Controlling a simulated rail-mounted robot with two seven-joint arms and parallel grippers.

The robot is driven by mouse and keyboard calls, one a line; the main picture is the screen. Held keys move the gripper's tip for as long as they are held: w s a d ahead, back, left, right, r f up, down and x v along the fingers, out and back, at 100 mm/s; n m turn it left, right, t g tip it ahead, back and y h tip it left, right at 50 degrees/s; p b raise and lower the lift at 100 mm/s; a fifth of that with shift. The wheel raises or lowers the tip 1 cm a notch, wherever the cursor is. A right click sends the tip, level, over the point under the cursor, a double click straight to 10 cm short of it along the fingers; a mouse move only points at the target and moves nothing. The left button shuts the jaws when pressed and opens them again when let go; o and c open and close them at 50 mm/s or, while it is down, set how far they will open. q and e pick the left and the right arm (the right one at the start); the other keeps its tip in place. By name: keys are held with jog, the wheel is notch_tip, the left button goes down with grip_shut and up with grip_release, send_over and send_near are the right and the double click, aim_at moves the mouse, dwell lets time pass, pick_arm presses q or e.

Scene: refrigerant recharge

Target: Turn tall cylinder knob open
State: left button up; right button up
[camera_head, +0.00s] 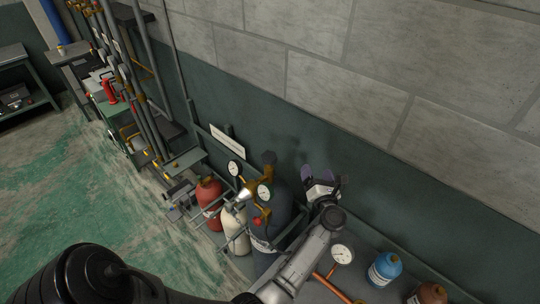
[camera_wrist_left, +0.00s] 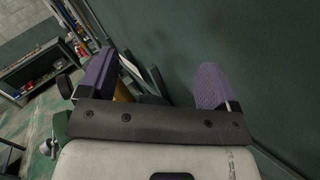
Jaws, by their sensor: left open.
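The tall dark cylinder (camera_head: 272,212) stands against the wall in the head view, with a dark knob (camera_head: 269,158) at its top above brass fittings (camera_head: 258,184). My left gripper (camera_head: 317,174) is open, to the right of the knob and apart from it. In the left wrist view, the purple fingers of this gripper (camera_wrist_left: 155,80) are spread wide with nothing held between them. A brass part (camera_wrist_left: 122,92) shows just beside the left finger there, partly hidden by it. The knob cannot be made out clearly in that view. My right gripper is not in view.
A red cylinder (camera_head: 209,203) and a cream cylinder (camera_head: 235,230) stand left of the tall one. Gauges (camera_head: 235,168) stick out by the fittings. The green wall (camera_head: 350,165) is close behind my gripper.

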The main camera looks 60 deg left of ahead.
aim_at(274, 162)
pick_arm(q)
jog(key=s+a+f+n+g, duration=0.1)
jog(key=s+f+n+g, duration=0.1)
jog(key=s+n+g, duration=0.65)
jog(key=a+n+p, duration=0.1)
jog(key=a+p, duration=0.1)
jog(key=a, duration=0.4)
jog(key=a+n+p, duration=0.1)
jog(key=a+p, duration=0.1)
jog(key=a, duration=0.4)
jog(key=shift+w+r+n, duration=0.1)
jog(key=shift+w+n, duration=0.1)
jog(key=shift+n, duration=0.15)
jog(key=shift+a+p, duration=0.4)
jog(key=shift+a, duration=0.55)
jog(key=shift+c, duration=0.4)
